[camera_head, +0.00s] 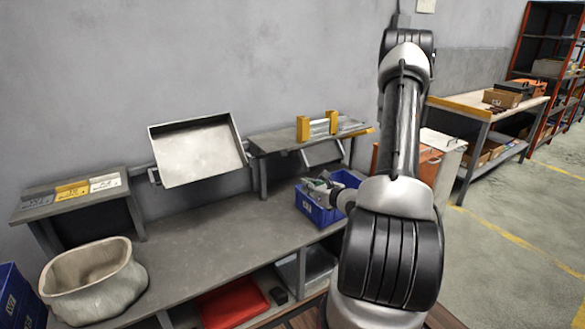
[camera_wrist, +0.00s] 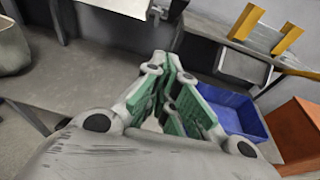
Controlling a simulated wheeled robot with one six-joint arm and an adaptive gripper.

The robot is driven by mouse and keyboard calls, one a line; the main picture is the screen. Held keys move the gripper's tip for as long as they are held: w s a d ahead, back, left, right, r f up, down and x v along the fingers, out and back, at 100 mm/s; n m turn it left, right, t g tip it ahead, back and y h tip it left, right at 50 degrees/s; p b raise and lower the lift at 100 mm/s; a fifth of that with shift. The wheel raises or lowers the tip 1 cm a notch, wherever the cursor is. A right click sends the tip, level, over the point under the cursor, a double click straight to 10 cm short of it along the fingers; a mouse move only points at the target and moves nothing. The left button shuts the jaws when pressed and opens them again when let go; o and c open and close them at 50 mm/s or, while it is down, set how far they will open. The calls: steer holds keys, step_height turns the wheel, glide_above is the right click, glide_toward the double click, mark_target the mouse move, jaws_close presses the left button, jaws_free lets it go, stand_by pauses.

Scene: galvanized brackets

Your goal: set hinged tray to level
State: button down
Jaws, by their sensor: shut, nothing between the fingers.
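The hinged tray (camera_head: 196,151) is a shallow pale metal tray mounted at the wall above the back of the grey bench. It is tilted steeply, with its open face toward me. Its lower edge also shows at the top of the wrist view (camera_wrist: 122,6). My gripper (camera_head: 318,184) is to the right of the tray and lower, above the bench beside a blue bin. In the wrist view my gripper (camera_wrist: 172,60) has its green-padded fingers together with nothing between them. My gripper is apart from the tray.
The blue bin (camera_head: 318,213) stands on the bench right by my gripper. A raised shelf (camera_head: 280,140) with yellow brackets (camera_head: 303,128) is behind it, with a smaller tilted tray (camera_head: 323,153) below. A sack-like container (camera_head: 92,280) stands at left. The bench middle (camera_head: 215,225) is clear.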

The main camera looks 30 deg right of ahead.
steer(key=shift+w+d+r+m+h, duration=0.15)
steer(key=shift+d+h, duration=0.05)
steer(key=shift+d, duration=0.15)
steer(key=shift+w+d+r+m+h, duration=0.15)
steer(key=shift+d+h, duration=0.05)
steer(key=shift+d, duration=0.15)
steer(key=shift+w, duration=0.1)
steer(key=w+r, duration=0.1)
steer(key=w, duration=1)
steer(key=shift+w+a+r, duration=0.2)
steer(key=shift+a+r, duration=0.05)
